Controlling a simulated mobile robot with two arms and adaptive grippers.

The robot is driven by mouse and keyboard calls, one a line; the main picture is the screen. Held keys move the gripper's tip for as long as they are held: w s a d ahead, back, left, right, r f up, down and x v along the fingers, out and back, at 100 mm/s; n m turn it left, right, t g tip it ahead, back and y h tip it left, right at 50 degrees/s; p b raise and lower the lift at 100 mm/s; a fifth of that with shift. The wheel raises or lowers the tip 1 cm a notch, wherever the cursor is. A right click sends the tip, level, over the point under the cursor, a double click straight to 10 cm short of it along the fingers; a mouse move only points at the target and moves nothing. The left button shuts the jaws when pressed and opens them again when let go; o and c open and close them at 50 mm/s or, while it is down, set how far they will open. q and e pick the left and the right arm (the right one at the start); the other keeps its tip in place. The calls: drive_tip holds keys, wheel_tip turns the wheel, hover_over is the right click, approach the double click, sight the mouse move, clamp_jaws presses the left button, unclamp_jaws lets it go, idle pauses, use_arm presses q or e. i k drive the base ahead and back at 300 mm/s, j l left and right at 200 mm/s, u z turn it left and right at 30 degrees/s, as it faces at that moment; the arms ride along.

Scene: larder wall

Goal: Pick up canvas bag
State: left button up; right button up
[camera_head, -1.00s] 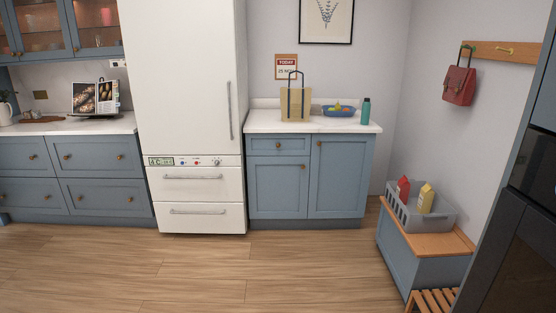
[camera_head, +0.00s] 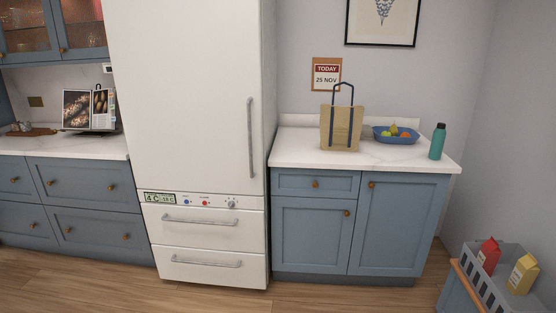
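The canvas bag (camera_head: 341,128) is tan with dark blue handles that stand up in a loop. It stands upright on the white countertop (camera_head: 300,154) above the blue base cabinet, right of the fridge. Neither of my grippers shows in the head view, and nothing is touching the bag.
A blue fruit bowl (camera_head: 396,136) and a teal bottle (camera_head: 438,141) stand right of the bag. The tall white fridge (camera_head: 190,100) rises at its left. A grey crate (camera_head: 493,284) with cartons sits at lower right. Wooden floor shows in front of the cabinets.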

sight(341, 126)
drive_tip(key=i+z, duration=0.2)
drive_tip(key=i, duration=0.4)
drive_tip(key=i+z, duration=0.2)
drive_tip(key=i, duration=0.4)
drive_tip(key=i+j+z, duration=0.2)
drive_tip(key=i, duration=0.4)
